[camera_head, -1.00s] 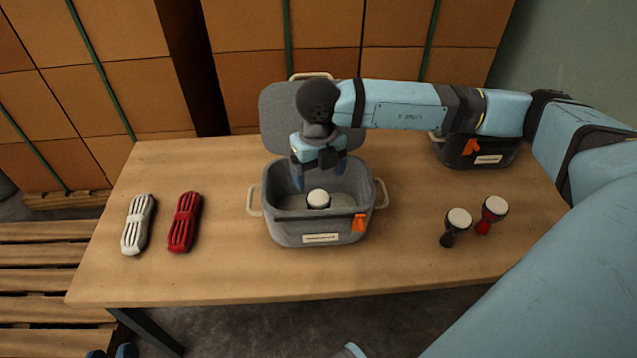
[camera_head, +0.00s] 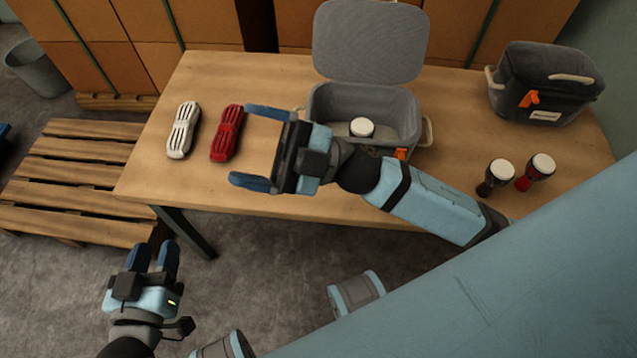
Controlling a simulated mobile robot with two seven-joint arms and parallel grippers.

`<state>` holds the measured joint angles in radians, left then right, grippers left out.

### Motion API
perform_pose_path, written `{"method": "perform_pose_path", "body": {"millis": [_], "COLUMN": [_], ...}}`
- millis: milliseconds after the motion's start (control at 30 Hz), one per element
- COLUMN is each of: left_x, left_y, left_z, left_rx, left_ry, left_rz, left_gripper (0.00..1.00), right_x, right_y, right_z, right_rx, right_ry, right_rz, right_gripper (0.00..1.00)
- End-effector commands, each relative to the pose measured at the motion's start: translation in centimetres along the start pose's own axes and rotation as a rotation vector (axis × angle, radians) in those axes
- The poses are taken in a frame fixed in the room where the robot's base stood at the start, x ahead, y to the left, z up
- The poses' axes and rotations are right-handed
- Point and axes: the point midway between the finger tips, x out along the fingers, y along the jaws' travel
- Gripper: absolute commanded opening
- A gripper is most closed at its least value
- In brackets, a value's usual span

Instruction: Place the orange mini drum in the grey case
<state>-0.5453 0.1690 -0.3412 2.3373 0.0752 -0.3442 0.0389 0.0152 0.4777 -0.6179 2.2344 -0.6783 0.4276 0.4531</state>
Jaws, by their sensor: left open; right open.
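The open grey case (camera_head: 385,98) stands on the table with its lid (camera_head: 370,40) raised at the back. A mini drum (camera_head: 362,127) is inside it; only its white head and a little of its body show, so its body colour is hard to tell. No clearly orange drum shows elsewhere. My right gripper (camera_head: 241,145) is open and empty, its fingers pointing left beside the red object, left of the case. My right arm hides part of the case's front. My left gripper (camera_head: 154,248) is open and empty, low in front of the table at the left.
A black drum (camera_head: 496,177) and a red drum (camera_head: 535,171) stand at the table's right. A closed dark grey case (camera_head: 545,95) stands behind them. A white slotted object (camera_head: 183,130) and a red one (camera_head: 227,132) lie at the left. Pallets (camera_head: 75,180) lie on the floor.

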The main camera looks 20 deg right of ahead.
Motion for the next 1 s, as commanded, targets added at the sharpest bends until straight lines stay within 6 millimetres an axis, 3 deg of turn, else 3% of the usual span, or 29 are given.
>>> {"method": "perform_pose_path", "body": {"millis": [167, 300, 433, 633, 867, 1000], "left_x": [0.0, 0.0, 0.0, 0.0, 0.1, -0.2], "left_y": [0.0, 0.0, 0.0, 0.0, 0.0, 0.0], "left_z": [-0.1, -0.2, -0.2, -0.2, -0.3, -1.6], "left_rx": [0.0, 0.0, 0.0, 0.001, 0.003, 0.007], "left_ry": [0.002, 0.003, 0.004, 0.004, 0.006, -0.013], "left_rz": [0.0, 0.001, 0.001, 0.001, 0.001, -0.007], "left_gripper": [0.43, 0.43, 0.43, 0.43, 0.43, 0.43], "right_x": [-5.0, -10.1, -13.2, -14.7, -14.6, -14.1], "right_y": [0.7, -1.9, -4.4, -5.9, -5.8, -4.9], "right_z": [3.9, 6.2, 6.9, 7.0, 7.0, 6.2], "right_rx": [0.296, 0.517, 0.66, 0.733, 0.731, 0.73], "right_ry": [-0.377, -0.656, -0.816, -0.889, -0.888, -0.908], "right_rz": [0.404, 0.556, 0.604, 0.615, 0.613, 0.612], "right_gripper": [0.83, 0.83, 0.83, 0.83, 0.83, 0.83]}}
